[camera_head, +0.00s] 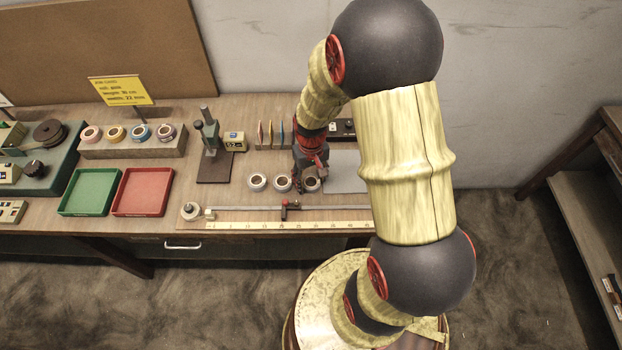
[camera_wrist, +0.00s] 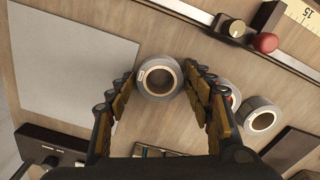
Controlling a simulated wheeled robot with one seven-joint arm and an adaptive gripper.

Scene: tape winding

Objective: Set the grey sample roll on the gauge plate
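A grey tape roll (camera_wrist: 158,92) with a brown core and a small white label lies flat on the table in the wrist view. My gripper (camera_wrist: 160,73) is over it, with one finger on each side and what look like narrow gaps to the roll. In the head view my gripper (camera_head: 309,178) partly covers this roll (camera_head: 312,185), the rightmost of a row of three. A dark base plate (camera_head: 213,169) with a green gauge stand, likely the gauge plate, is left of the row. Its dark corner shows in the wrist view (camera_wrist: 289,150); nothing visible lies on it.
Two similar rolls (camera_head: 257,182) (camera_head: 282,184) stand close by on the left. A grey sheet (camera_head: 346,180) lies to the right. A rail with a red knob (camera_head: 284,206) and a yellow ruler (camera_head: 262,226) run along the front. Green (camera_head: 90,192) and red (camera_head: 143,191) trays are farther left.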

